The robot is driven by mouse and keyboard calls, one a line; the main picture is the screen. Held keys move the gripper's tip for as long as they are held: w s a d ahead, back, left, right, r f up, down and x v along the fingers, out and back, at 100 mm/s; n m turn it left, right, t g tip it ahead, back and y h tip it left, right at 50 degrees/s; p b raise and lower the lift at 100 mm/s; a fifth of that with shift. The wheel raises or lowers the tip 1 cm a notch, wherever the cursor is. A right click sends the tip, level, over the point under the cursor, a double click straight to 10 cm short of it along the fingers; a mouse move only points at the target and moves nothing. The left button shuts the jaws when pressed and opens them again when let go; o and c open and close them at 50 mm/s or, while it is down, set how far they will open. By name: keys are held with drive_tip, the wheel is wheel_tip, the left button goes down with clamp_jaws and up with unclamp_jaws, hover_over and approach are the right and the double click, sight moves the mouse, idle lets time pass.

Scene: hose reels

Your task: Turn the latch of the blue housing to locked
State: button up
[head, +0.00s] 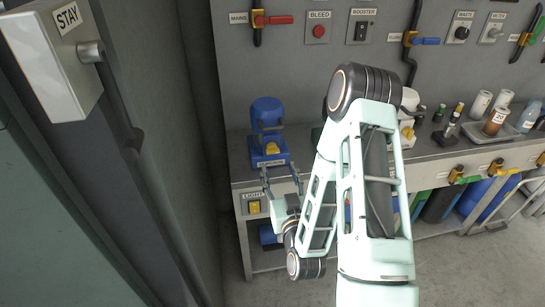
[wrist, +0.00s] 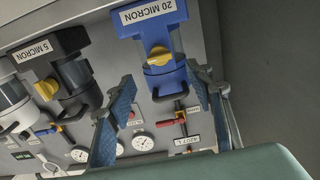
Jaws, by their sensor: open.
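The blue housing (head: 266,112) stands at the left end of the grey bench. In the wrist view the blue housing (wrist: 130,22) carries a "20 MICRON" label. Its yellow latch (wrist: 158,56) sits on the front below the label in that picture; the latch also shows low on the housing in the head view (head: 272,148). My gripper (head: 281,169) is open and empty at the bench's front edge, just in front of the housing. In the wrist view my gripper (wrist: 161,79) has its two fingers spread to either side of the latch, apparently not touching it.
A black housing labelled "5 MICRON" (wrist: 78,92) with its own yellow latch is beside the blue one. A yellow light switch (head: 254,207) is on the bench front. A grey wall unit with a "STAY" box (head: 50,65) borders the left. Bottles and cups crowd the bench's right.

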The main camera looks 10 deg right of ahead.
sight(273, 152)
drive_tip(key=shift+w+f+b, duration=0.15)
drive_tip(key=shift+w+b, duration=0.95)
drive_tip(key=shift+b, duration=0.7)
drive_tip(key=shift+w+f+b, duration=0.1)
drive_tip(key=shift+w+b, duration=1)
drive_tip(key=shift+b, duration=0.7)
drive_tip(key=w+b, duration=0.1)
drive_tip(key=b, duration=0.4)
drive_tip(key=shift+w, duration=0.35)
drive_tip(key=shift+w+r+b, duration=0.15)
drive_tip(key=shift+w+b, duration=0.05)
drive_tip(key=shift+b, duration=0.7)
drive_tip(key=shift+w+r, duration=0.1)
drive_tip(key=shift+w, duration=1.2)
drive_tip(key=c, duration=1.2)
drive_tip(key=shift+o, duration=0.2)
